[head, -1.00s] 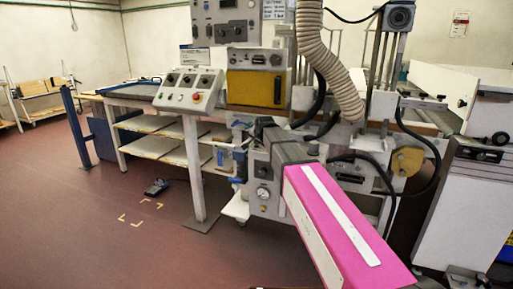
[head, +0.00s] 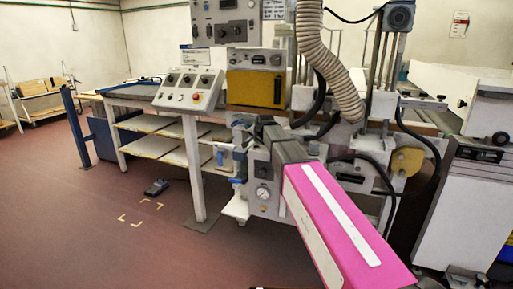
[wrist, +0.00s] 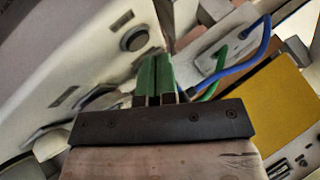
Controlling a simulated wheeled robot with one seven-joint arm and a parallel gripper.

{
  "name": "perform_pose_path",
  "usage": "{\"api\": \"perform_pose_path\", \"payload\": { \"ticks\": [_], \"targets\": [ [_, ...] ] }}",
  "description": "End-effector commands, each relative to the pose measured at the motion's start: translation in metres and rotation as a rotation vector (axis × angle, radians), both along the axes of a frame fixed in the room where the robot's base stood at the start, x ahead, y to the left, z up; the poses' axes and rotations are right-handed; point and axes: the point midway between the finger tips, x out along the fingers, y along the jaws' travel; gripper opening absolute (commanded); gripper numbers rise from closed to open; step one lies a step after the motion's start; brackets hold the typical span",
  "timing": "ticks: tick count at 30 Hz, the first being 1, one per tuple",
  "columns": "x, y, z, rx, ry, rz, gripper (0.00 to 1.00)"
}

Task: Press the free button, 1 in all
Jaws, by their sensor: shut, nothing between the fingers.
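A sloping light-grey control panel (head: 188,90) stands on the bench in the head view. It carries several dark knobs and a red button (head: 196,97) on a yellow base. In the wrist view, a pale panel face (wrist: 90,50) fills the left side, with a round dark button (wrist: 134,38) in a light ring. My gripper (wrist: 153,62) shows there with two green fingers side by side, shut and empty. The fingertips appear just right of and below the round button; I cannot tell whether they touch anything. In the head view my arm hides the fingers. No label identifying the free button is readable.
In the wrist view, blue and green cables (wrist: 240,62) and a yellow panel (wrist: 262,105) lie right of the fingers. In the head view, a ribbed hose (head: 330,65) hangs over the machine. The floor (head: 70,220) at left is mostly clear, with a pedal (head: 156,187).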

Motion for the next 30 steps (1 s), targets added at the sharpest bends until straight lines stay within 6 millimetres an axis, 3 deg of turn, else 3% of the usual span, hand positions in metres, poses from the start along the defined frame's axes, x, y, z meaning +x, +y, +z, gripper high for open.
{"api": "perform_pose_path", "payload": {
  "ticks": [14,30],
  "targets": [
    [0.0,0.0,0.006,0.0,0.0,0.0,0.0],
    [0.001,0.0,0.048,0.0,-0.001,0.0,0.0]
  ]
}}
